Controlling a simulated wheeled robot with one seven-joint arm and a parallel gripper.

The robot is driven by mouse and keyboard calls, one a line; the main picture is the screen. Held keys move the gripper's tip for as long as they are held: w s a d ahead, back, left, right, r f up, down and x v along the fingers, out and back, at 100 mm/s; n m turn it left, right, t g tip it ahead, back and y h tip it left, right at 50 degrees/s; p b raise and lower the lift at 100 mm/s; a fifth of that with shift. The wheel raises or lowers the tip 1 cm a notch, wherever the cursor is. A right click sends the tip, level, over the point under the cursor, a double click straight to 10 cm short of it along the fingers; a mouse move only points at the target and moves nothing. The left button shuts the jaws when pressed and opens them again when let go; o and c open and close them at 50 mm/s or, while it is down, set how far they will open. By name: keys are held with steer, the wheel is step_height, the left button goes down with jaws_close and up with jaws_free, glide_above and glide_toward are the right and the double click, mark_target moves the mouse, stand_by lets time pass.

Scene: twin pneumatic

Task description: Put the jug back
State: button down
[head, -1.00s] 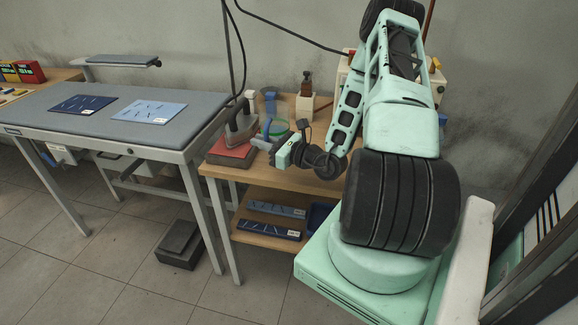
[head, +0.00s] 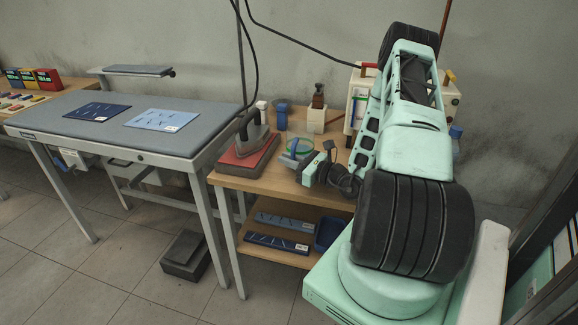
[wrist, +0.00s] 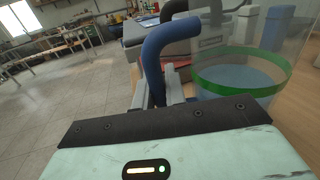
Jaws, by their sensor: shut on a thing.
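The jug (wrist: 240,92) is clear, with a green band and a blue handle (wrist: 157,62). It holds bluish liquid in the wrist view. My gripper (wrist: 165,100) is shut on the handle, and the jug's body is to the right of the fingers. In the head view the jug (head: 298,147) looks upright over the wooden worktop (head: 262,184), right of the iron. My gripper (head: 300,171) is in front of it there and hides part of it. I cannot tell whether the jug's base touches the worktop.
An iron (head: 254,132) stands on a red pad (head: 240,156) left of the jug. A blue container (head: 282,118), a white bottle (head: 262,108) and a brown bottle in a white holder (head: 317,119) stand behind. A grey padded table (head: 120,138) is farther left.

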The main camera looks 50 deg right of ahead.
steer(key=shift+f, duration=1.05)
steer(key=shift+f, duration=0.1)
steer(key=shift+f, duration=0.1)
steer(key=c, duration=1.5)
jaws_free()
steer(key=shift+o, duration=0.2)
